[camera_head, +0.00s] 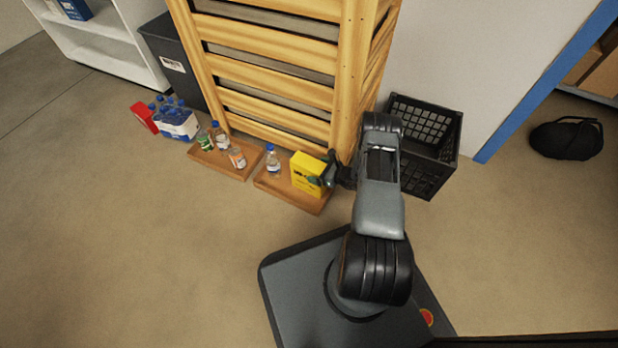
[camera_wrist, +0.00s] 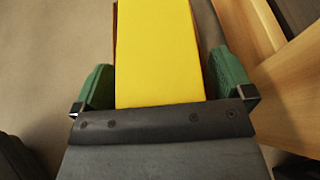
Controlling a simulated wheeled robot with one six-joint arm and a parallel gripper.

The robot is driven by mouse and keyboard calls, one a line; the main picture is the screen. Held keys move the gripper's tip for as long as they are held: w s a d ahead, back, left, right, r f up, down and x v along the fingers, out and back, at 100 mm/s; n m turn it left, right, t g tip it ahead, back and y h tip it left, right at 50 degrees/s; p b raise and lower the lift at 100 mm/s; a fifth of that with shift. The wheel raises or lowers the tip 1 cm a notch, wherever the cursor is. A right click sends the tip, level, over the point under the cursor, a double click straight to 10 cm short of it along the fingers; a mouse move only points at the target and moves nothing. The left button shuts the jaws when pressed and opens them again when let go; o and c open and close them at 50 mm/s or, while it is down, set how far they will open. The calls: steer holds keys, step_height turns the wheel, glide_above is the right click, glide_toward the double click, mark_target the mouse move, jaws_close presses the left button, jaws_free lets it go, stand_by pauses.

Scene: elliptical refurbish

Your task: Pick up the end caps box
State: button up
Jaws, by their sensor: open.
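A yellow box (camera_head: 307,174), likely the end caps box, stands upright at the right end of a low wooden tray (camera_head: 270,186) on the floor. Dark print on its front is too small to read. My gripper (camera_head: 328,170) is at the box's right side in the head view. In the wrist view the yellow box (camera_wrist: 160,55) lies between the two green finger pads of my gripper (camera_wrist: 162,82). The pads are open, with a gap showing on each side of the box. The box's far end runs out of the wrist view.
A clear bottle with a blue cap (camera_head: 272,160) stands on the same tray, left of the box. A second tray (camera_head: 232,169) holds several bottles. A slatted wooden crate (camera_head: 275,70) rises close behind. A black crate (camera_head: 430,165) stands at right. The front floor is clear.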

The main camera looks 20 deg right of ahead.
steer(key=c, duration=1.5)
steer(key=shift+c, duration=0.5)
steer(key=shift+r, duration=0.15)
